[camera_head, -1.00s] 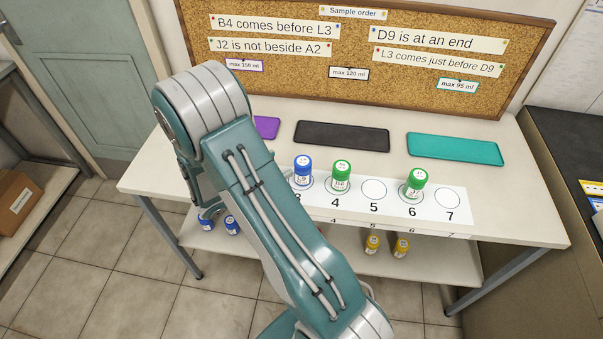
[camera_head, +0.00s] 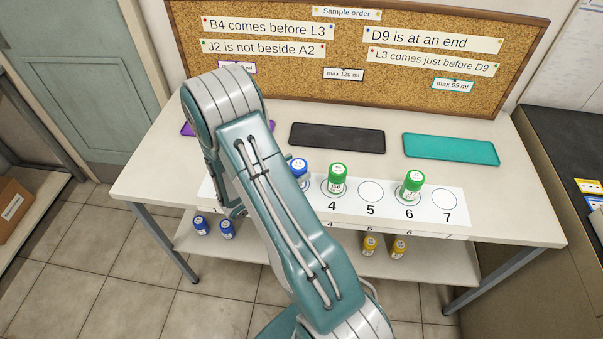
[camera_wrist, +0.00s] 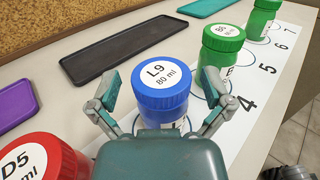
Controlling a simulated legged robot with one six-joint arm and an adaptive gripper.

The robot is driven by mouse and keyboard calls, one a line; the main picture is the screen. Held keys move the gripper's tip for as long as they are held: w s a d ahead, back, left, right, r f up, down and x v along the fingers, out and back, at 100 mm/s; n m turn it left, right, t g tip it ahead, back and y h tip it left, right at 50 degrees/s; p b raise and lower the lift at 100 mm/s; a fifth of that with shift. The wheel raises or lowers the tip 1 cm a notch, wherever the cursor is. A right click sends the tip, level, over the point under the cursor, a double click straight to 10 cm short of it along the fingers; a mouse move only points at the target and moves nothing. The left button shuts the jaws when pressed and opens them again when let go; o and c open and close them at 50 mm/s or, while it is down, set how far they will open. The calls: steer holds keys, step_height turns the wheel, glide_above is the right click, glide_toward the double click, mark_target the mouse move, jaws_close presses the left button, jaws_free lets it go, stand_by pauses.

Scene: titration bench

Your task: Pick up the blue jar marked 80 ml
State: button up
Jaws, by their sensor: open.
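The blue jar (camera_wrist: 163,98) has a lid label reading L9, 80 ml. It stands upright on the numbered white strip. In the head view the same blue jar (camera_head: 299,169) is partly hidden behind my arm, left of the green jar at 4. My gripper (camera_wrist: 155,103) is open in the wrist view, with one finger on the left and one on the right of the blue jar. In the head view my arm hides the gripper's fingertips.
A red jar marked D5 (camera_wrist: 42,160) stands close on the left. Green jars (camera_head: 337,178) (camera_head: 411,187) stand at 4 and 6. Purple, black (camera_head: 338,137) and teal (camera_head: 451,149) trays lie behind. Blue (camera_head: 227,228) and yellow jars (camera_head: 399,247) stand on the lower shelf.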

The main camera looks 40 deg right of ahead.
steer(key=c, duration=1.2)
steer(key=shift+r, duration=0.1)
